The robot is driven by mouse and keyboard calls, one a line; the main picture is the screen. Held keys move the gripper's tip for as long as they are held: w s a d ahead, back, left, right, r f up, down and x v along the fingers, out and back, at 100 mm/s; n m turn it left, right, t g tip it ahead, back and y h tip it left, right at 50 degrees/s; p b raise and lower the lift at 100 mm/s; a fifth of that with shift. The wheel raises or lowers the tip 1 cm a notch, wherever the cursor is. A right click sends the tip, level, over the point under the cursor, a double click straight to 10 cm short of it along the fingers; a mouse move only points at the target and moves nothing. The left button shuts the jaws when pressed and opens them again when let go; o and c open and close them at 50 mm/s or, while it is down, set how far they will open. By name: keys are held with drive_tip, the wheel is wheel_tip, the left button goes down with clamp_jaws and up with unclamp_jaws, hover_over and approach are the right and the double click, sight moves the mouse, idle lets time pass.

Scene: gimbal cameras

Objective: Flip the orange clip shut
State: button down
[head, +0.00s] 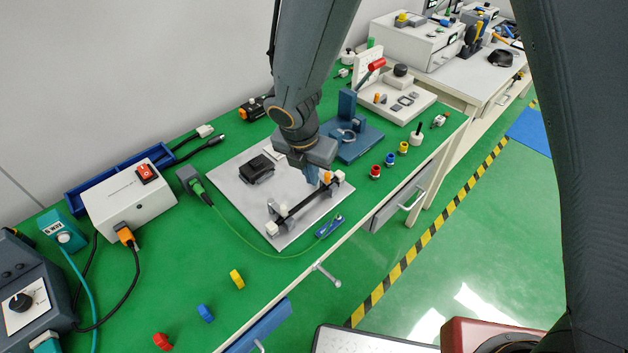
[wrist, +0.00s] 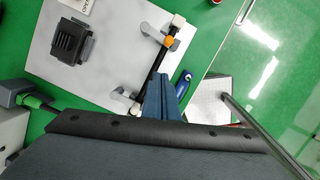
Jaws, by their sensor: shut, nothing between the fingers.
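The orange clip (head: 327,176) is small and sits at the right end of a dark bar (head: 298,204) on a light grey plate (head: 236,200). In the wrist view the orange clip (wrist: 168,41) shows at the bar's upper end, beside a grey bracket. I cannot tell from its small shape how far it is open. My gripper (head: 314,180) is shut and empty, pointing down over the bar just left of the clip. In the wrist view my gripper (wrist: 159,78) hides part of the bar and its tips appear apart from the clip.
A black ribbed block (wrist: 73,41) sits on the same plate. A small blue tool (head: 329,226) lies by the plate's front corner. A blue stand (head: 352,140) is close behind my gripper on the right.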

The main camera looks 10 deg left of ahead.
drive_tip(key=v, duration=0.5)
drive_tip(key=shift+s+r, duration=0.1)
drive_tip(key=shift+d+b, duration=0.1)
drive_tip(key=shift+b, duration=0.2)
